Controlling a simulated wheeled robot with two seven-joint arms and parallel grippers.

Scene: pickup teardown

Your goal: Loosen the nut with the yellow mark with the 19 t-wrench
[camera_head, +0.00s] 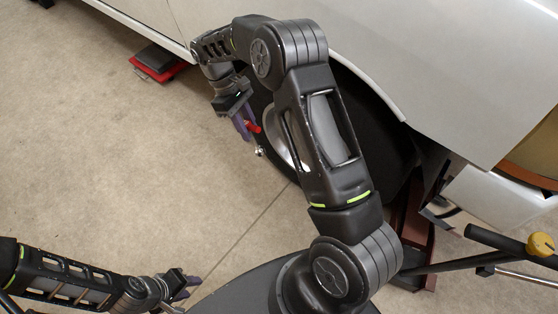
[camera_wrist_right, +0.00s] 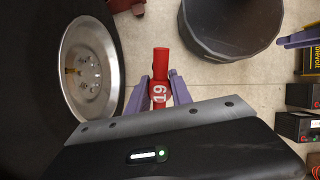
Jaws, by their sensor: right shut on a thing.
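My right gripper (camera_head: 245,127) is shut on the red 19 t-wrench (camera_head: 254,127), close to the wheel (camera_head: 285,137). In the right wrist view, the white "19" on the wrench (camera_wrist_right: 161,57) shows between the purple fingers (camera_wrist_right: 159,92). A small bright metal end (camera_head: 259,152) shows below the gripper in the head view. In the right wrist view, the wheel's silver hub (camera_wrist_right: 92,72) is left of the wrench, apart from it in the picture. A small yellowish spot (camera_wrist_right: 73,71) shows among the nuts; details are too small to tell. My left gripper (camera_head: 184,286) is low over the floor, its opening unclear.
The white vehicle body (camera_head: 440,70) overhangs the wheel. A red and black object (camera_head: 158,63) lies at its edge. A dark round container (camera_wrist_right: 230,25) and several boxes (camera_wrist_right: 300,125) show in the wrist view. A yellow-knobbed stand (camera_head: 540,245) is at right. Floor at left is clear.

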